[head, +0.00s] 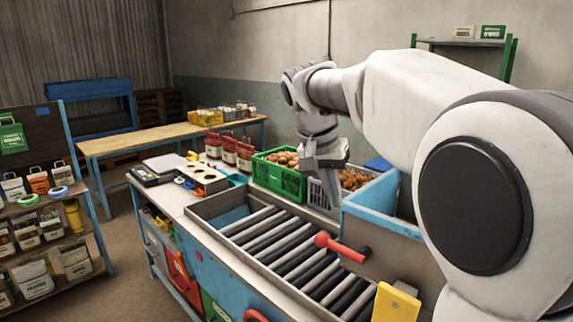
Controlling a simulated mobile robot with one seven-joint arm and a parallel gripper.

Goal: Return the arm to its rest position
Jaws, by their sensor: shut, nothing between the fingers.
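My arm reaches from the right foreground of the head view, over the work counter (172,196), and bends down at its wrist. My gripper (331,192) hangs above the far side of the counter, pointing down, in front of a grey crate (318,190). It is shut and holds nothing. The fingertips are small, so their exact height above the crate is hard to tell. My arm hides part of the wall and counter behind it.
The roller conveyor (285,252) with a red-knobbed lever (340,247) lies in front. A green crate (279,178), red-topped sacks (228,151) and a blue bin (384,205) stand near my gripper. A sack shelf (45,205) is left; a wooden table (150,138) is behind.

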